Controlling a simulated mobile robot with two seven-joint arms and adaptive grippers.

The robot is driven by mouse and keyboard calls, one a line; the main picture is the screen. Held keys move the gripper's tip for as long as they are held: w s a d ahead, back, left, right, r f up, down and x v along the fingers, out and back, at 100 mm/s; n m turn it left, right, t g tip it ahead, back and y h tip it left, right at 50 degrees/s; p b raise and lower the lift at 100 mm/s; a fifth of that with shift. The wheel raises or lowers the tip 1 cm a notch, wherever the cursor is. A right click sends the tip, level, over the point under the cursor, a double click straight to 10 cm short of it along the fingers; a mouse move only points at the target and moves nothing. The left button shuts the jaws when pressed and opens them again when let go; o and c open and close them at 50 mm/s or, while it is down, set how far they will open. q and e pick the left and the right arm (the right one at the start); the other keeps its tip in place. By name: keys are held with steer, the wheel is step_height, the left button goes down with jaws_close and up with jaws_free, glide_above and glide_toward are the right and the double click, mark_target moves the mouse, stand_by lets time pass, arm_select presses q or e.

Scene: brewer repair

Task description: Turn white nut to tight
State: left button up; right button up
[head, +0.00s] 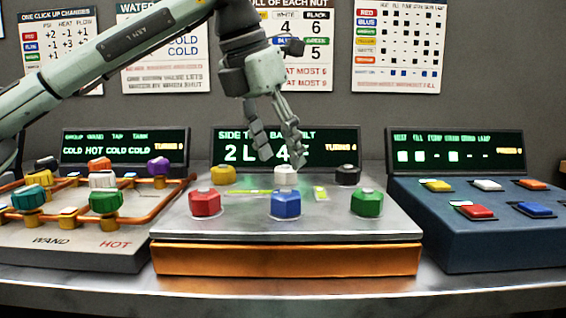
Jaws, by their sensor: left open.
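The white nut (286,175) stands at the back middle of the centre panel, behind the blue nut (286,204). Its lower part is hidden by the blue nut. My left gripper (282,160) comes down from above, its fingers open and pointing down. The fingertips are just above or behind the white nut; the exact depth is unclear. Nothing shows between the fingers. My right gripper is not in view.
Red (205,202), green (365,202), yellow (222,175) and black (348,175) nuts surround it on the metal panel (250,228). A display (340,135) stands behind. A valve board (90,247) is left, a blue button box (470,240) right.

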mark_target(286, 175)
arm_select(q)
steer(key=shift+x, duration=1.4)
steer(key=c, duration=1.2)
